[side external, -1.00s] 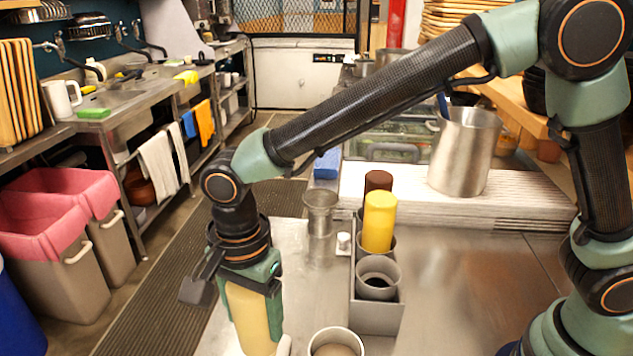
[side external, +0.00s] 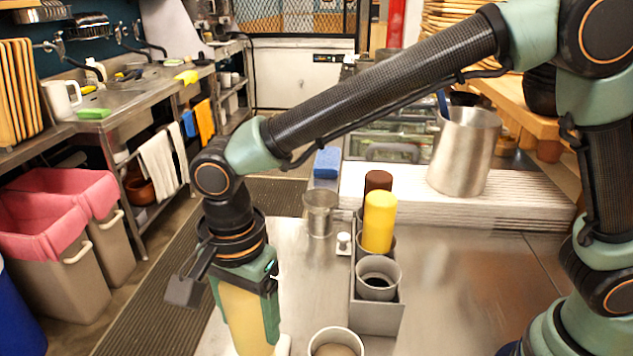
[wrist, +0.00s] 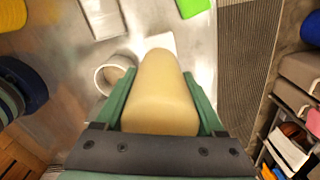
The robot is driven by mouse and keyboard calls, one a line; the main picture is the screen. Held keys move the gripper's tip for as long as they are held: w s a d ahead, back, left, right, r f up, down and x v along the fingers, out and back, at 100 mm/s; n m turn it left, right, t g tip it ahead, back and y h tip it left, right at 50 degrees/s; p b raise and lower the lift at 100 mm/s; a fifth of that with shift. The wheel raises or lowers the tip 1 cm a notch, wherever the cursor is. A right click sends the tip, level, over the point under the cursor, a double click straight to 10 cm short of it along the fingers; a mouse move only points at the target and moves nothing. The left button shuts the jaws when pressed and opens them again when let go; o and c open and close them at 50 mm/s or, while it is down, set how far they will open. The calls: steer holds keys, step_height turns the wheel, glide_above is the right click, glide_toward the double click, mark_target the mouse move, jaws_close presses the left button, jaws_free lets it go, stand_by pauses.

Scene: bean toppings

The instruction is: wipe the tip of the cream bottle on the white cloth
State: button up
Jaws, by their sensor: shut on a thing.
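My gripper (side external: 246,290) is shut on the cream bottle (side external: 248,325), with a green finger on each side. In the wrist view the bottle (wrist: 160,100) lies between the fingers and points away from the camera. Its far end overlaps a small white patch (wrist: 162,40), apparently the white cloth. The tip is hidden, so I cannot tell whether it touches the cloth. In the side view only a white bit (side external: 283,344) shows beside the bottle at the bottom edge, and the bottle's lower end is out of frame.
A cup with light contents (side external: 336,346) stands close right of the bottle. A metal rack (side external: 376,317) holds a yellow bottle (side external: 379,222), a brown-topped bottle (side external: 377,181) and a dark-filled cup (side external: 377,278). A steel cup (side external: 320,212) stands behind. The steel counter right of the rack is clear.

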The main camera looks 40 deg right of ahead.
mark_target(244, 293)
steer(key=shift+r, duration=2.1)
steer(key=shift+w, duration=0.1)
steer(key=w+d+r+n, duration=0.1)
steer(key=w+d, duration=0.1)
steer(key=w+d+r+n, duration=0.1)
steer(key=w+d, duration=0.2)
steer(key=w+d+r+n, duration=0.1)
steer(key=w+d, duration=0.1)
steer(key=shift+w+d+r, duration=0.15)
steer(key=shift+d+r, duration=0.1)
steer(key=shift+r, duration=0.05)
steer(key=w+d+r+n, duration=0.2)
steer(key=d+r+n, duration=0.1)
steer(key=d, duration=0.5)
steer(key=w+d+r+n, duration=0.2)
steer(key=w+d+n, duration=0.1)
steer(key=d, duration=0.4)
steer(key=w+d+r+n, duration=0.2)
steer(key=d+r+n, duration=0.1)
steer(key=d, duration=0.5)
steer(key=shift+w+d+r+n, duration=0.2)
steer(key=shift+d+r+n, duration=0.1)
steer(key=shift+r, duration=0.05)
